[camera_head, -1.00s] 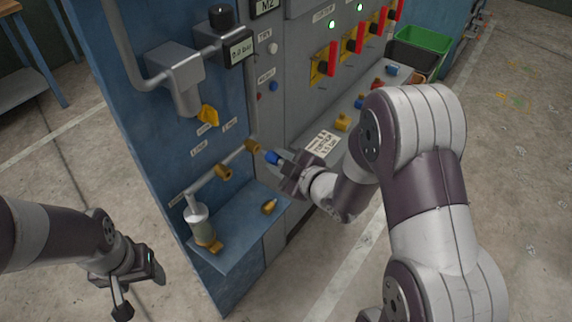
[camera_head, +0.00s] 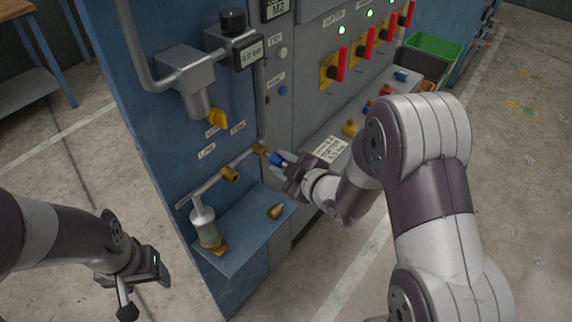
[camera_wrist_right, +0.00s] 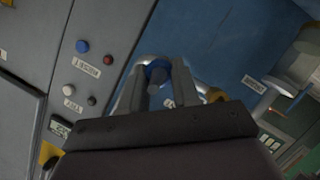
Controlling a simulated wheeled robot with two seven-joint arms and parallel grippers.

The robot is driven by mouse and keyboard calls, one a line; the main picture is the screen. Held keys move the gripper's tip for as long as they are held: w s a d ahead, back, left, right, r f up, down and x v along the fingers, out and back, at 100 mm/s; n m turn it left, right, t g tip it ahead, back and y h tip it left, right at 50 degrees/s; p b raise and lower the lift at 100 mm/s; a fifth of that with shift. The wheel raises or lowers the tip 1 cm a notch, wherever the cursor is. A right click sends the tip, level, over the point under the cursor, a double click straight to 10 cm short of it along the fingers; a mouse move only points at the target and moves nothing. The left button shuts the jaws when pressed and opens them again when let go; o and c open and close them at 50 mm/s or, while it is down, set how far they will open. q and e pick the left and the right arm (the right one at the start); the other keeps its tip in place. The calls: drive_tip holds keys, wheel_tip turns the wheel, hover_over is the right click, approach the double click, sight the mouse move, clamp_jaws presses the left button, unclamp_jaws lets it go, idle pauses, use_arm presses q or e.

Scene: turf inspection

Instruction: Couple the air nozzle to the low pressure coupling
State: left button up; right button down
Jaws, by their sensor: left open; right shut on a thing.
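My right gripper (camera_head: 285,163) is shut on a blue nozzle-like piece (camera_head: 275,159), which I take to be the air nozzle. Its tip is at or very near the right brass coupling (camera_head: 260,150) on the grey manifold pipe; I cannot tell whether they are joined. In the right wrist view the blue piece (camera_wrist_right: 158,72) sits between the fingers, with a brass part (camera_wrist_right: 215,95) partly hidden behind the right finger. A second brass coupling (camera_head: 230,174) is further left along the pipe. Their labels are too small to read. My left gripper (camera_head: 146,294) is open and empty, away from the panel.
A brass cone-shaped piece (camera_head: 275,212) lies on the blue shelf (camera_head: 232,243), beside a clear cylinder (camera_head: 206,227) under the pipe. A yellow valve handle (camera_head: 217,119) and pressure display (camera_head: 249,52) are above. Red levers (camera_head: 341,64) and a green bin (camera_head: 434,46) are further right.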

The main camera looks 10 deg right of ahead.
drive_tip(key=shift+w+a+b, duration=0.3)
drive_tip(key=shift+w+a, duration=0.4)
drive_tip(key=shift+w, duration=0.15)
drive_tip(key=c, duration=0.9)
unclamp_jaws()
drive_tip(key=shift+r, duration=0.1)
drive_tip(key=shift+c, duration=0.2)
drive_tip(key=shift+o, duration=1)
drive_tip(key=shift+w, duration=0.1)
drive_tip(key=v, duration=1.2)
drive_tip(key=shift+s+p, duration=0.3)
drive_tip(key=shift+s, duration=0.05)
